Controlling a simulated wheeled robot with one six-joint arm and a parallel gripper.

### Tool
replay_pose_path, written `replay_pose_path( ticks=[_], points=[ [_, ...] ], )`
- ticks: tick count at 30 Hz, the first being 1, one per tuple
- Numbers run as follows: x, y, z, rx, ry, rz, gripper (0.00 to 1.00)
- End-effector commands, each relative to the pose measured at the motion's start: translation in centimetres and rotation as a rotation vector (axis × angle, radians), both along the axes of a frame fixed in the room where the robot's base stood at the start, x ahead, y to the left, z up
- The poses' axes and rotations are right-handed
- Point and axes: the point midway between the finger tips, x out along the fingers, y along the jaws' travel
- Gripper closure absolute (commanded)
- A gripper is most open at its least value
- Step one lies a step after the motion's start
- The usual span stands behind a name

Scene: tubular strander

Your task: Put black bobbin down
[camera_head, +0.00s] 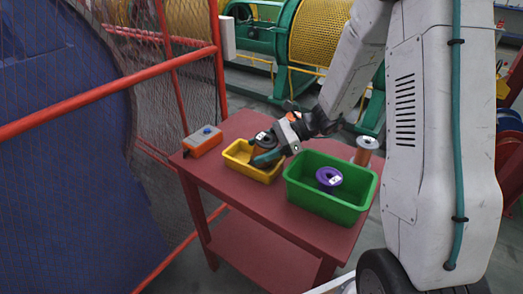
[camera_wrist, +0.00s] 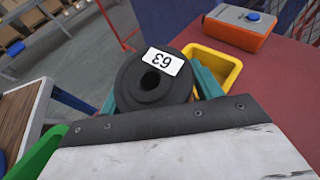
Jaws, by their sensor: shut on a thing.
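The black bobbin (camera_wrist: 145,90) carries a white label with "63" and fills the middle of the wrist view. My gripper (camera_head: 268,153) is shut on it, with teal fingers on both sides of it. In the head view the black bobbin (camera_head: 265,139) is at the yellow bin (camera_head: 234,161), over its right part. In the wrist view the yellow bin (camera_wrist: 222,62) shows behind and right of the bobbin. I cannot tell whether the bobbin touches the bin. The bin's right side is partly hidden by my gripper.
A green bin (camera_head: 330,213) with a purple bobbin (camera_head: 329,178) stands right of the yellow bin on the red table (camera_head: 222,183). An orange box with a blue button (camera_head: 203,141) is at the left edge. Another spool (camera_head: 366,150) stands behind the green bin. A red railing (camera_head: 110,92) runs at left.

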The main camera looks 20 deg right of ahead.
Motion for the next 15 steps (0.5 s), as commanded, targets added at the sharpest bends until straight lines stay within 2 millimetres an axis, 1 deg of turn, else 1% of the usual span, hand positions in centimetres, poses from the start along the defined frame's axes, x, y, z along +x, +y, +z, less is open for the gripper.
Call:
replay_pose_path(
  ticks=[1, 4, 5, 6, 15],
  points=[
    [-0.47, 0.31, -1.08, -0.012, 0.025, 0.003, 1.0],
    [-0.53, 0.42, -1.1, -0.012, 0.027, 0.005, 1.0],
    [-0.58, 0.44, -1.18, -0.014, 0.028, 0.005, 0.28],
    [-0.55, 0.45, -1.13, -0.013, 0.027, 0.006, 0.17],
    [-0.31, -0.12, -0.82, -0.011, 0.019, -0.004, 0.17]
  ],
)
